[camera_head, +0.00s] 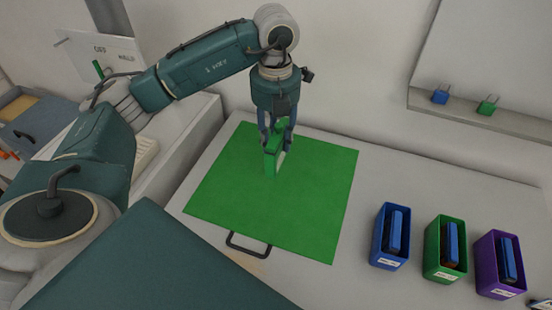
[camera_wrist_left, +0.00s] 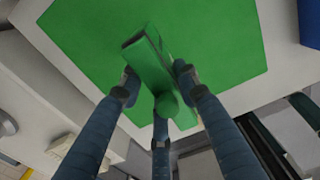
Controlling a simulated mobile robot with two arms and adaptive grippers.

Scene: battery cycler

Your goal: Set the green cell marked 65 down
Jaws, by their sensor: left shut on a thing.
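My left gripper (camera_head: 276,138) is over the green mat (camera_head: 315,195) on the table, its fingers pointing down. It is shut on a green cell (camera_head: 271,163), which hangs upright between the fingers. The cell also shows in the left wrist view (camera_wrist_left: 150,62), with fingers on both sides of it. I cannot tell whether its lower end touches the mat. No number can be read on the cell. My right gripper is not in view.
A blue bin (camera_head: 377,253), a green bin (camera_head: 432,263) and a purple bin (camera_head: 487,276) stand right of the mat, each with a blue cell inside. A black handle (camera_head: 247,248) is at the mat's front edge. A wall ledge (camera_head: 520,127) at the back right holds small blue and green pieces. Most of the mat is clear.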

